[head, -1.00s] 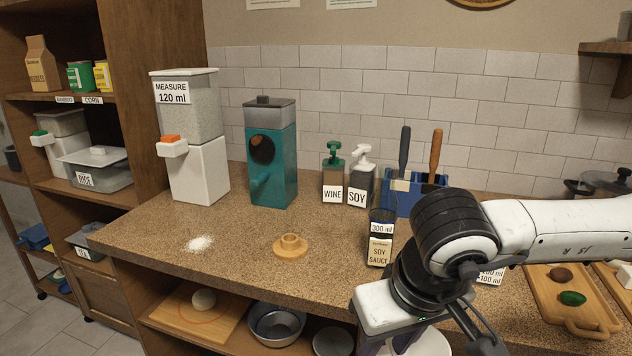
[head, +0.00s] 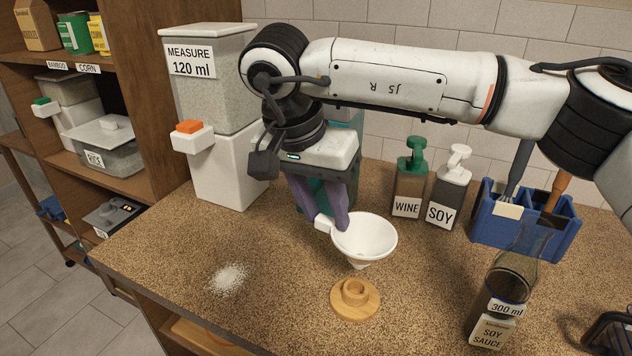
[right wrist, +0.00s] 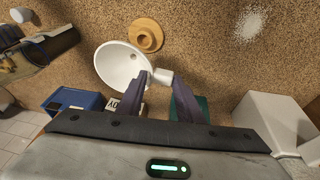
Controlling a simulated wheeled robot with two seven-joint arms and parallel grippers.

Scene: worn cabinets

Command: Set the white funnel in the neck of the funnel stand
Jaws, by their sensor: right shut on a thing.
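The white funnel (head: 365,238) hangs above the counter, wide mouth up and spout down. My right gripper (head: 332,222) is shut on the tab at the funnel's side. The funnel stand (head: 355,298) is a round wooden base with a raised ring neck, standing on the counter just below and in front of the funnel. The funnel's spout tip is apart from the neck. In the right wrist view the funnel (right wrist: 122,66) is held by its tab between the fingers (right wrist: 162,80), and the stand (right wrist: 146,35) shows beside its rim. My left gripper is not in view.
A 300 ml soy sauce bottle (head: 498,298) stands to the right. WINE (head: 410,180) and SOY (head: 448,190) dispensers and a blue utensil holder (head: 520,228) stand behind. A measuring dispenser (head: 213,100) is at left. White powder (head: 228,278) lies on the counter, left of the stand.

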